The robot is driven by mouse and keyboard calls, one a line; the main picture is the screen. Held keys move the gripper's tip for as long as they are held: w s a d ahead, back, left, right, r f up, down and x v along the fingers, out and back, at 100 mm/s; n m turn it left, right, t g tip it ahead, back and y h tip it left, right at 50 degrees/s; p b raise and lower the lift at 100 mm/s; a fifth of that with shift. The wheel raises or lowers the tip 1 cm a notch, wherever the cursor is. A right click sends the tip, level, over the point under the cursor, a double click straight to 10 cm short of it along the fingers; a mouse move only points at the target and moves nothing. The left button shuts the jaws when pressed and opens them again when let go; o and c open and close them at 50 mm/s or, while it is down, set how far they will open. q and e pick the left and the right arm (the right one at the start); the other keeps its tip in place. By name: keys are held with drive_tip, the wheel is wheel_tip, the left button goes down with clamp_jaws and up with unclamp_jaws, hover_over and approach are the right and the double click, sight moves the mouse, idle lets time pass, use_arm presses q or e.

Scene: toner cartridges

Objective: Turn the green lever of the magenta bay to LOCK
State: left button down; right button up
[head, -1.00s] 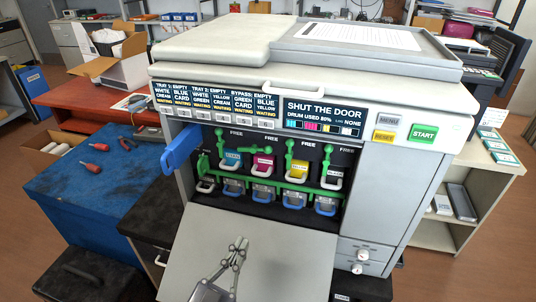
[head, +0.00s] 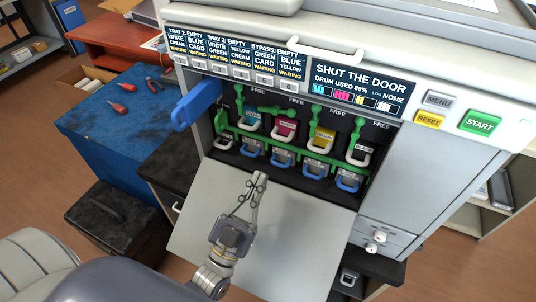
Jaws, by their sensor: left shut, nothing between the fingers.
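The printer's bay row is open. The magenta cartridge (head: 286,131) sits in its bay between the cyan cartridge (head: 253,121) and the yellow cartridge (head: 321,140). The magenta bay's green lever (head: 277,111) lies roughly level above the cartridge, pointing left; the neighbouring green levers stand near upright under FREE labels. I cannot read a LOCK label. My left gripper (head: 259,177) is shut and empty, over the lowered door below the bays, apart from the lever. My right gripper is not in view.
The lowered grey door (head: 300,230) lies under my left gripper. A green bar (head: 300,155) and blue handles run below the cartridges. A blue handle (head: 195,104) juts out at the left. The display (head: 360,86) reads SHUT THE DOOR. A blue table (head: 110,135) stands left.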

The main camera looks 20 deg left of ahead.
use_arm(q)
drive_tip(key=p, duration=0.3)
approach(277, 111)
drive_tip(key=d+r, duration=0.2)
drive_tip(key=d, duration=0.1)
drive_tip(key=p+x, duration=0.1)
drive_tip(key=x, duration=0.1)
drive_tip(key=p+x, duration=0.1)
drive_tip(key=x, duration=0.2)
drive_tip(key=shift+w+d+f, duration=0.2)
drive_tip(key=shift+w+d, duration=0.05)
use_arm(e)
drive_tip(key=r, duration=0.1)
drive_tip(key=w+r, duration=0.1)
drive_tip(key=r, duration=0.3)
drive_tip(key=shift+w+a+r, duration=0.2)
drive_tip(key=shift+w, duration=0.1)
use_arm(q)
drive_tip(key=shift+w+a+n+y, duration=0.1)
drive_tip(key=shift+w+n+y, duration=0.05)
drive_tip(key=shift+n+y, duration=0.15)
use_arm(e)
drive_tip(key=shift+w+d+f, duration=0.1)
